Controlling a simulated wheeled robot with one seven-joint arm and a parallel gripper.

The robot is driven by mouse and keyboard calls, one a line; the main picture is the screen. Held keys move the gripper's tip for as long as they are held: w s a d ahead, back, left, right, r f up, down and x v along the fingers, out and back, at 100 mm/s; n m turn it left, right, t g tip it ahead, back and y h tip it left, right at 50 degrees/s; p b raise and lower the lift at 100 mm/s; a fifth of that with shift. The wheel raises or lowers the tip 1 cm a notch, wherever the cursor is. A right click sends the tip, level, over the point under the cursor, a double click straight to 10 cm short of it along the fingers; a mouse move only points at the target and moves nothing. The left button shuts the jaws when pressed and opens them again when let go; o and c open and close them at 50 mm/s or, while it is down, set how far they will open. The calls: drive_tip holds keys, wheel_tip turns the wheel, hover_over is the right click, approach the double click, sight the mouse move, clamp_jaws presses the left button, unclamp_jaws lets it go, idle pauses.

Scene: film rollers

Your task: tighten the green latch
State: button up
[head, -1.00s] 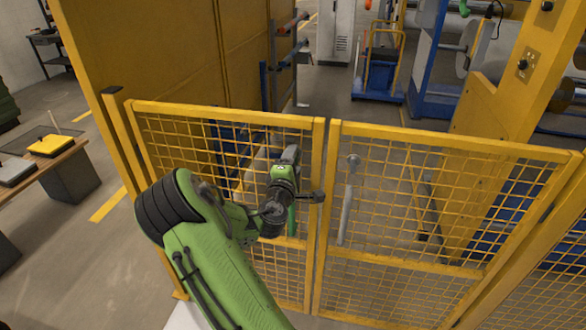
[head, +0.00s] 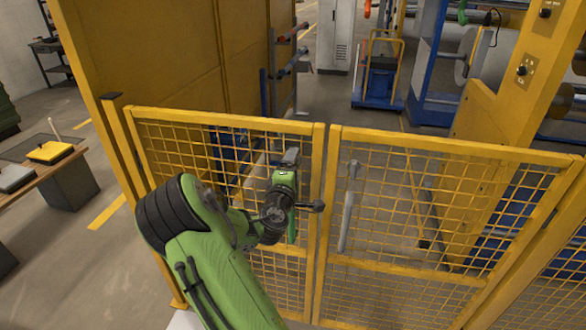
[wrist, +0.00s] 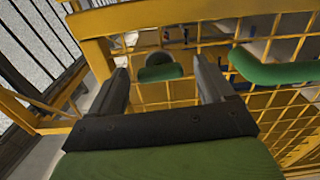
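The green latch (wrist: 160,73) appears in the wrist view as a short green piece with a round grey part behind it, at the yellow mesh gate. It lies between and beyond the two dark fingers of my gripper (wrist: 162,80), which are apart with nothing held. I cannot tell whether either finger touches it. In the head view my gripper (head: 290,158) is at the left gate panel, near its upper right part. My arm hides the latch there.
A green handle bar (wrist: 275,70) is close to the right finger; it shows below my gripper in the head view (head: 292,226). The right gate panel has a grey handle (head: 347,212). A yellow post (head: 500,125) stands right, a table (head: 40,168) left.

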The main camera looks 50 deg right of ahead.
drive_tip(key=b+v, duration=1.2)
drive_tip(key=v, duration=0.3)
drive_tip(key=shift+s+a, duration=0.25)
drive_tip(key=shift+a, duration=0.1)
